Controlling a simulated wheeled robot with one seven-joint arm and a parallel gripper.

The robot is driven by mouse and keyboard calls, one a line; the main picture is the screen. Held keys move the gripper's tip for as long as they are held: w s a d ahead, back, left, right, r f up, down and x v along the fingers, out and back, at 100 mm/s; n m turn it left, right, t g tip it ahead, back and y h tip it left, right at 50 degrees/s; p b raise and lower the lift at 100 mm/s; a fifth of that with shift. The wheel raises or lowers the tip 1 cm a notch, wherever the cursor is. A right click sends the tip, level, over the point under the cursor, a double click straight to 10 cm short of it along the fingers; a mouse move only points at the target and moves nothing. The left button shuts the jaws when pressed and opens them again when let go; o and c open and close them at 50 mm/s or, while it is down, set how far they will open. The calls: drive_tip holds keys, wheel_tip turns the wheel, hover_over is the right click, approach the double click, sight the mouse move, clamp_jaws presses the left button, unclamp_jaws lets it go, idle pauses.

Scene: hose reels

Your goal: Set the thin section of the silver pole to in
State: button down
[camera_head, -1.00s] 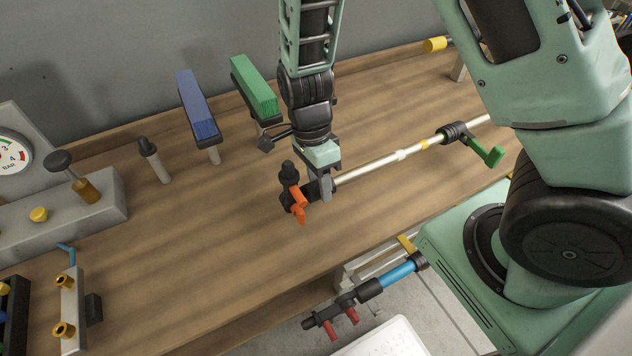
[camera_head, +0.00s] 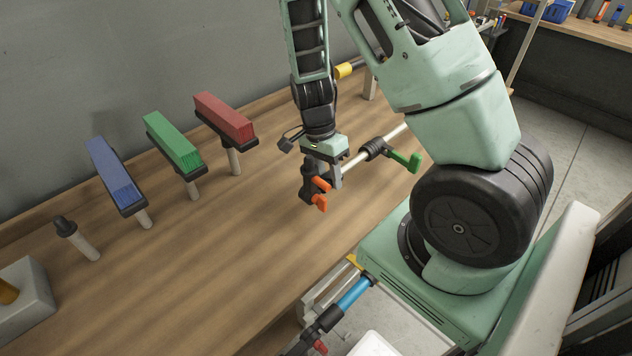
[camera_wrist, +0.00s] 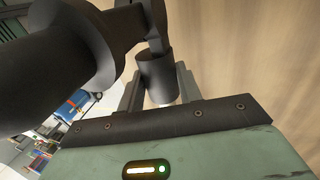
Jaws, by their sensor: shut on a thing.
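The silver pole lies over the bench with its thick section (camera_head: 394,135) running behind my arm. A black collar (camera_head: 375,148) with a green lever (camera_head: 406,160) sits at the end of the thick section. Only a short length of the thin section (camera_head: 355,163) shows between this collar and my gripper (camera_head: 334,172). A black end fitting (camera_head: 308,184) with orange levers (camera_head: 320,202) is on the thin section's near end. My gripper is shut at this end, and the wrist view shows its fingers on both sides of a dark cylinder (camera_wrist: 157,75).
Blue (camera_head: 113,175), green (camera_head: 172,142) and red (camera_head: 224,118) blocks stand on posts at the back left. A black-capped post (camera_head: 78,238) is left of them. A blue pole (camera_head: 354,293) hangs below the bench edge. The bench top (camera_head: 225,235) in front is clear.

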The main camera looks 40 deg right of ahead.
drive_tip(key=shift+d, duration=0.2)
drive_tip(key=c, duration=0.9)
unclamp_jaws()
drive_tip(key=shift+c, duration=0.2)
drive_tip(key=v, duration=1.7)
drive_tip(key=shift+r, duration=0.25)
drive_tip(key=shift+w, duration=0.1)
drive_tip(key=s+a+n+t, duration=0.1)
drive_tip(key=s+a+n, duration=0.2)
drive_tip(key=a+n, duration=0.5)
drive_tip(key=s+a+n, duration=0.3)
drive_tip(key=a+n, duration=0.2)
drive_tip(key=a, duration=0.6)
drive_tip(key=s+a+r+n+t, duration=0.1)
drive_tip(key=s+a+n+t, duration=0.1)
drive_tip(key=s+a+n, duration=0.6)
drive_tip(key=s+n, duration=0.4)
drive_tip(key=shift+a+n+y, duration=0.25)
drive_tip(key=shift+n+y, duration=0.05)
drive_tip(key=shift+n, duration=0.1)
